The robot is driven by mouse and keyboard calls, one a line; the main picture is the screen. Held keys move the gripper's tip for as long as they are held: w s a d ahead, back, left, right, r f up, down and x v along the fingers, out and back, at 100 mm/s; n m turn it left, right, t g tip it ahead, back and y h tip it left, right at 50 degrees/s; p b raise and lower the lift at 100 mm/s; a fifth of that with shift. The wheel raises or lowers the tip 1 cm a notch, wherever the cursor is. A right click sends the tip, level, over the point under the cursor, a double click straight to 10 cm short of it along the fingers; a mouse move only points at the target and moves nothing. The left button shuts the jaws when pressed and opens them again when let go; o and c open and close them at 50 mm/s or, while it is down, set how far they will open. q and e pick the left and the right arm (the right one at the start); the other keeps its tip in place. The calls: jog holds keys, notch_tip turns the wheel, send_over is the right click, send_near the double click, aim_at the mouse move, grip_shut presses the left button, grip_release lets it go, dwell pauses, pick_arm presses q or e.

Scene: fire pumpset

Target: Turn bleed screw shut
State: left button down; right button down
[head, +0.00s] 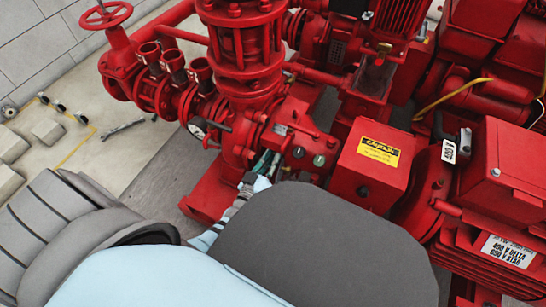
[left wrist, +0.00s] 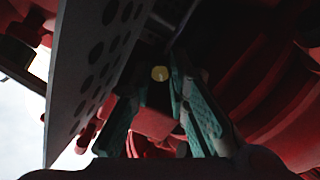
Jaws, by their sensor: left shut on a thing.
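A small round brass-coloured end, apparently the bleed screw (left wrist: 160,73), shows between the fingertips in the left wrist view. My left gripper (head: 264,166) reaches in low against the red pump casing (head: 290,140). Its teal fingers also show in the left wrist view (left wrist: 159,84), closed in on either side of the screw. In the head view the screw itself cannot be made out behind the fingers and my arm. The wrist view is dark, so the screw's turn and seating cannot be told. My right gripper does not show.
A red box with a yellow caution label (head: 370,160) stands right of the gripper. A red handwheel (head: 106,15) is at top left. A perforated grey plate (left wrist: 98,75) lies close beside the fingers. Floor at left holds pale blocks (head: 47,131).

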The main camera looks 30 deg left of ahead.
pick_arm(q)
jog(key=shift+f+m, duration=0.1)
jog(key=shift+m, duration=4.2)
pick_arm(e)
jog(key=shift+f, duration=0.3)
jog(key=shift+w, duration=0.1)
pick_arm(q)
jog(key=c, duration=1.8)
grip_release()
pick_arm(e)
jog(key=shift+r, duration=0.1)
pick_arm(q)
jog(key=s, duration=1.2)
jog(key=shift+d, duration=0.35)
